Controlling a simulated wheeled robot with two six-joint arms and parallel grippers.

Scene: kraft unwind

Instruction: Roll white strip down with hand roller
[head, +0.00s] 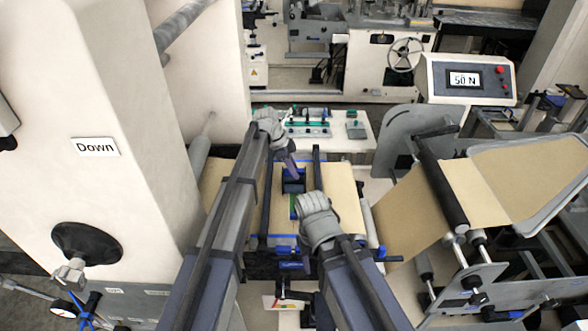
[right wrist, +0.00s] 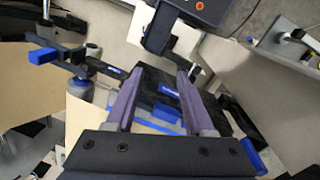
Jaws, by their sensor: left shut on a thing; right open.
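Kraft web (head: 343,200) lies flat over the splice table in the middle of the head view. My left gripper (head: 291,170) reaches down over the web and is shut on a dark blue tool, seemingly the hand roller (head: 293,186). A green patch shows just in front of it; whether the roller touches the web cannot be told. My right gripper's fingers are hidden below its grey wrist in the head view. In the right wrist view the right gripper (right wrist: 160,78) is open, its two purple fingers apart above a black part with a blue label. I cannot make out the white strip clearly.
Dark rails flank the web. A blue-ended clamp bar (head: 290,265) crosses the front. A large cream housing marked Down (head: 97,147) stands left. Rollers and sloping kraft (head: 410,215) are right, below a display reading 50 N (head: 464,79). A white side table (head: 345,127) stands behind.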

